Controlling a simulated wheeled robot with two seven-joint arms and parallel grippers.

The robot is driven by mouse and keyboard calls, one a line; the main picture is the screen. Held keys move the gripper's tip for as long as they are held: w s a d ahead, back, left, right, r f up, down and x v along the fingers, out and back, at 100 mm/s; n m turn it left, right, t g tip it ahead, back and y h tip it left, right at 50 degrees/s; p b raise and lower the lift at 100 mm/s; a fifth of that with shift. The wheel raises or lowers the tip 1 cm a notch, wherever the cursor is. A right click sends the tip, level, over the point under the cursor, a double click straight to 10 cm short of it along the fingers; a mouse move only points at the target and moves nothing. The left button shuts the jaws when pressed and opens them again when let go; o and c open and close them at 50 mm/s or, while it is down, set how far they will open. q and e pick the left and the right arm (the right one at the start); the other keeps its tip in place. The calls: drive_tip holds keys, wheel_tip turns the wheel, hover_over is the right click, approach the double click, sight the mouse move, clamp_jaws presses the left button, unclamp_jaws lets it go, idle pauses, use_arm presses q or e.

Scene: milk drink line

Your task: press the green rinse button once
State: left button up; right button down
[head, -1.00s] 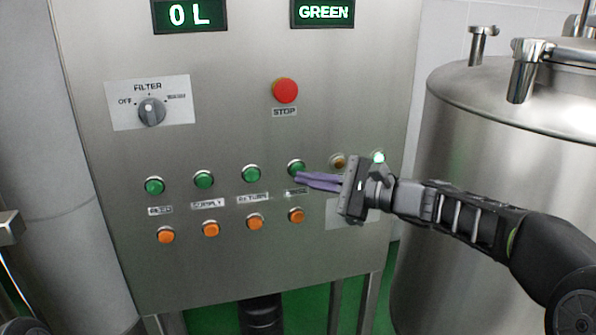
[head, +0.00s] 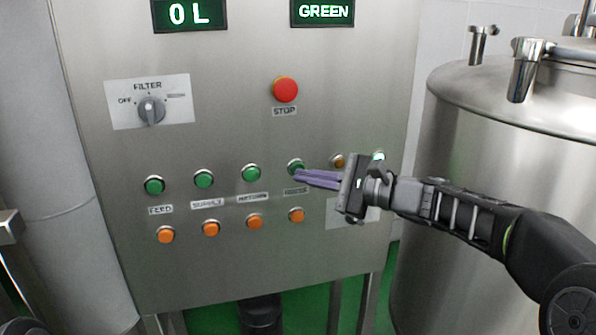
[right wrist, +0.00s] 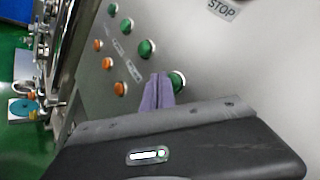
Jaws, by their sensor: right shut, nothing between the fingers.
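The green rinse button (head: 296,166) is the rightmost of the row of green buttons on the steel panel (head: 230,270), above a small label. My right gripper (head: 299,176) comes from the right, with its purple fingers shut and empty. In the head view its tips overlap the button's lower edge. In the right wrist view the fingers (right wrist: 158,78) lie over the left part of the green button (right wrist: 177,81). I cannot tell whether they touch it. My left gripper is not in view.
Other green buttons (head: 204,179) stand to the left, with orange buttons (head: 211,229) below. A red stop button (head: 285,90) and a filter knob (head: 151,111) are higher up. A steel tank (head: 470,130) stands at the right.

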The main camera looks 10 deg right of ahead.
drive_tip(key=shift+w, duration=0.55)
idle(0.7)
drive_tip(key=shift+s, duration=0.15)
drive_tip(key=shift+s+b, duration=0.45)
drive_tip(key=shift+s, duration=0.25)
drive_tip(key=shift+s, duration=0.1)
drive_tip(key=s+b, duration=0.1)
drive_tip(key=s, duration=0.3)
drive_tip(key=shift+s+d+b, duration=0.15)
drive_tip(key=shift+s+b, duration=0.15)
drive_tip(key=shift+s, duration=0.1)
idle(0.6)
